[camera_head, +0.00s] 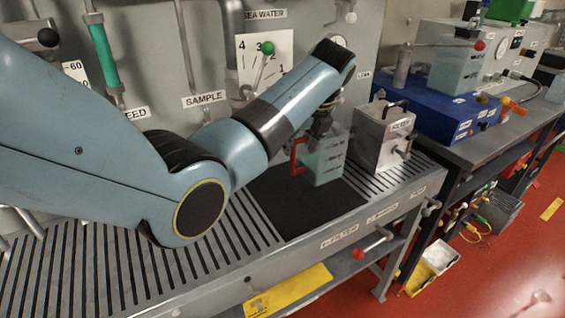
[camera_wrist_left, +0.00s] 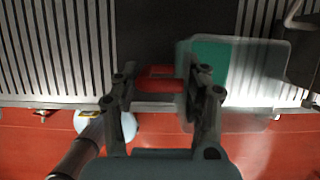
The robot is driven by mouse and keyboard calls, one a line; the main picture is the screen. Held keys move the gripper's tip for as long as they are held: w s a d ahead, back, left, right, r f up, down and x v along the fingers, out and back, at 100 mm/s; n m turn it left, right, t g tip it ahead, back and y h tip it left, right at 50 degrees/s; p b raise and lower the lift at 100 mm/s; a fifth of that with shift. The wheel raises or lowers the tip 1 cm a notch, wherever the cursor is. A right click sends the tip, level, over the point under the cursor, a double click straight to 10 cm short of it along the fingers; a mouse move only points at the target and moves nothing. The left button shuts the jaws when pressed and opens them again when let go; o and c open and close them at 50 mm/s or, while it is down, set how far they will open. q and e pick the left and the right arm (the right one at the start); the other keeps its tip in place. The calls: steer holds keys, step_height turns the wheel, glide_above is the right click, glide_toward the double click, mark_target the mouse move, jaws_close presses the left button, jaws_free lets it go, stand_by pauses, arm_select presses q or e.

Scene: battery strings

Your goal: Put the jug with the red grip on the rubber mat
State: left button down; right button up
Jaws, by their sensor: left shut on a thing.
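The jug (camera_head: 327,160) is a clear, pale green box-shaped vessel with a red grip (camera_head: 297,155) on its left side. My left gripper (camera_head: 322,119) reaches down to it from above. In the left wrist view, the gripper's fingers (camera_wrist_left: 162,92) are shut on the jug at its red grip (camera_wrist_left: 158,79), and the jug's body (camera_wrist_left: 255,70) lies to the right. The black rubber mat (camera_head: 290,209) lies on the slatted bench, under and left of the jug in the head view. I cannot tell whether the jug touches it. My right gripper is not in view.
A grey metal box (camera_head: 383,138) with a black handle stands just right of the jug. A blue unit (camera_head: 440,108) with another clear vessel (camera_head: 457,70) on it is on the right-hand bench. The wall panel with valves rises behind. Bare slats (camera_head: 130,270) lie at left.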

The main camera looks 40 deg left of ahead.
arm_select(q)
steer(key=s+a+f, duration=0.1)
steer(key=a+f, duration=0.3)
steer(key=f, duration=0.2)
steer(key=shift+s+a+f, duration=0.15)
steer(key=shift+a+f, duration=0.1)
steer(key=shift+f, duration=0.1)
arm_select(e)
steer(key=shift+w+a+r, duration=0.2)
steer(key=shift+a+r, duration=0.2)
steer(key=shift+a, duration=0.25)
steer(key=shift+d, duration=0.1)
arm_select(q)
steer(key=c, duration=0.7)
jaws_free()
steer(key=shift+s+f, duration=0.1)
steer(key=shift+f, duration=0.05)
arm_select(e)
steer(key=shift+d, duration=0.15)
arm_select(q)
steer(key=p+v, duration=0.1)
steer(key=v, duration=1.1)
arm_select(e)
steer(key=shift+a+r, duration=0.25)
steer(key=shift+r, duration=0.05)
